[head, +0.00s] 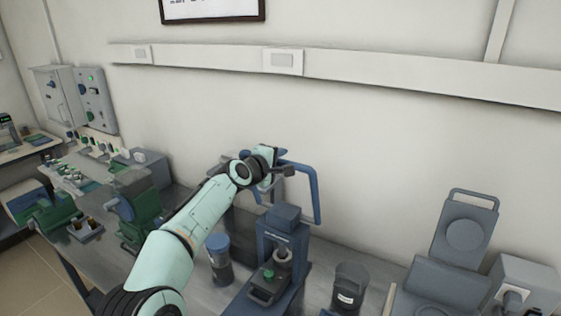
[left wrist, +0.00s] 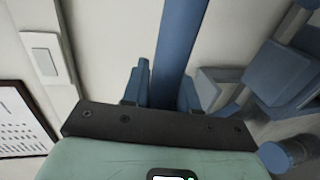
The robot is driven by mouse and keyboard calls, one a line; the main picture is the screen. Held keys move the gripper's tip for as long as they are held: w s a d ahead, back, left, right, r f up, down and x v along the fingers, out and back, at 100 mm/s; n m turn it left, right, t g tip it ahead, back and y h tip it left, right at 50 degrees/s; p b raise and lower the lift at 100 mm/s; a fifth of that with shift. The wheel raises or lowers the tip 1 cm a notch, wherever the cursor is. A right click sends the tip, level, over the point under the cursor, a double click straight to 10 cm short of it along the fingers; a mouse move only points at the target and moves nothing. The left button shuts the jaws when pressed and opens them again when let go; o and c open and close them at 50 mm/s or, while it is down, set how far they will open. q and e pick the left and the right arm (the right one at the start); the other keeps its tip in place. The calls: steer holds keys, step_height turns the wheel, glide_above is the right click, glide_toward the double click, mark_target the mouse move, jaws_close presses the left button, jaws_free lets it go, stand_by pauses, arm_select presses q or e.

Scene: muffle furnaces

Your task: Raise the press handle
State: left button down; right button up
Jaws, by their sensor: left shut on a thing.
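The press (head: 281,238) is a blue bench machine on the table in the middle of the head view. Its handle (head: 316,192) is a blue bent bar that stands up above the press body. My left gripper (head: 283,172) is at the upper end of the handle, near the wall, and is shut on it. In the left wrist view the blue handle bar (left wrist: 180,40) runs between the two fingers, with a finger on each side. Part of the handle is hidden behind my left gripper. The right gripper is not in view.
A blue-lidded jar (head: 219,262) stands left of the press and a dark jar (head: 349,287) to its right. A grey device with a raised lid (head: 464,232) is further right. Green and blue equipment (head: 140,216) crowds the left. The wall (head: 400,150) is close behind.

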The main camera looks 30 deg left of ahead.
arm_select(q)
steer(key=shift+w+d+f, duration=0.1)
steer(key=shift+w+f, duration=0.1)
steer(key=shift+f, duration=0.25)
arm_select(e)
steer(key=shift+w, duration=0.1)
arm_select(q)
steer(key=shift+f, duration=0.15)
steer(key=c, duration=1)
jaws_free()
steer(key=shift+w, duration=0.1)
steer(key=shift+r, duration=0.3)
steer(key=shift+b+v, duration=1.4)
steer(key=shift+v, duration=5.3)
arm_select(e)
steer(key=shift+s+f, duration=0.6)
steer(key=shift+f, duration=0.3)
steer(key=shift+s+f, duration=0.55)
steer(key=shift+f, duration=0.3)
